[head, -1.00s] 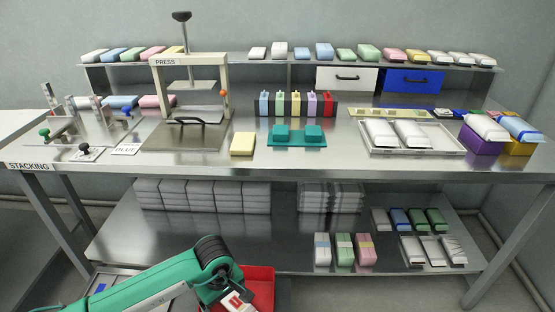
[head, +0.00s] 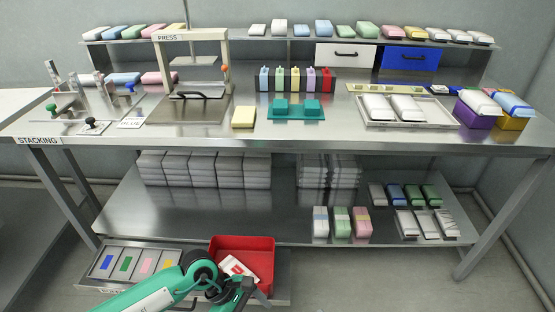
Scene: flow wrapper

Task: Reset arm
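My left arm, green and white, comes in from the bottom left. Its dark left gripper (head: 245,292) is low in front of the table, at the front right part of the red bin (head: 258,245). Its fingers are small and partly hidden, so I cannot tell whether they are open or shut. A white piece with a red mark (head: 232,266) shows inside the red bin, just behind the gripper; whether they touch is unclear. My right arm and gripper are not in view.
A steel table (head: 330,135) carries a press (head: 190,65), a stacking fixture (head: 90,110), a teal holder (head: 296,113) and a white tray (head: 410,122). The lower shelf (head: 285,220) holds grey stacks and packs. A drawer with coloured cards (head: 145,263) lies left of the bin.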

